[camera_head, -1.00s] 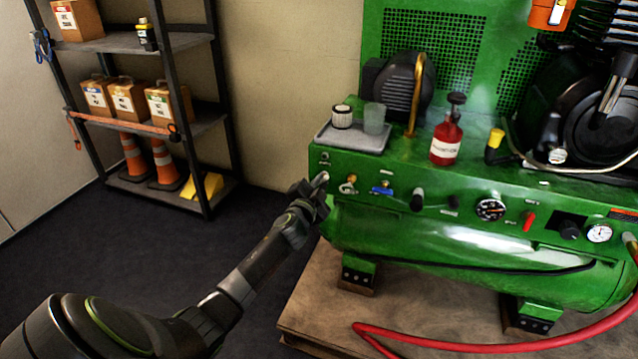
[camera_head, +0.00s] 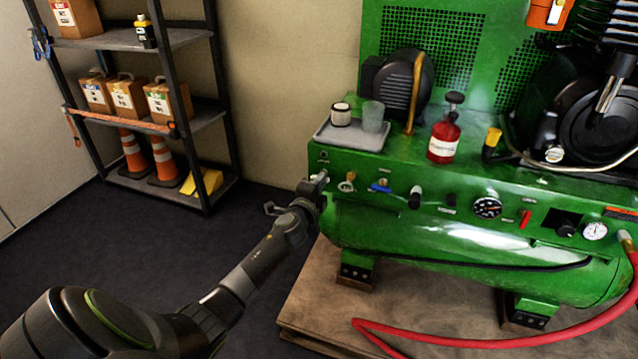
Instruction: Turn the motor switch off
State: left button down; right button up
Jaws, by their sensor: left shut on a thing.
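My left gripper (camera_head: 316,182) is at the left end of the green compressor's front panel (camera_head: 465,192), below a small round mark and label. It is shut on a small control there, which I take to be the motor switch. The gripper hides most of this control, so its position cannot be told. My right gripper is not in view.
Right of my gripper the panel carries a brass fitting (camera_head: 347,183), a blue-handled valve (camera_head: 381,186), black knobs, gauges (camera_head: 487,208) and a red switch (camera_head: 525,219). A tray (camera_head: 350,137) and red bottle (camera_head: 444,135) stand above. A red hose (camera_head: 480,347) lies in front.

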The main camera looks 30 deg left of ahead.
pick_arm(q)
jog(key=shift+f, duration=0.1)
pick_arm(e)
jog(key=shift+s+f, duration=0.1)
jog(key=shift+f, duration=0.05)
pick_arm(q)
jog(key=c, duration=1.5)
grip_release()
jog(key=shift+o, duration=0.2)
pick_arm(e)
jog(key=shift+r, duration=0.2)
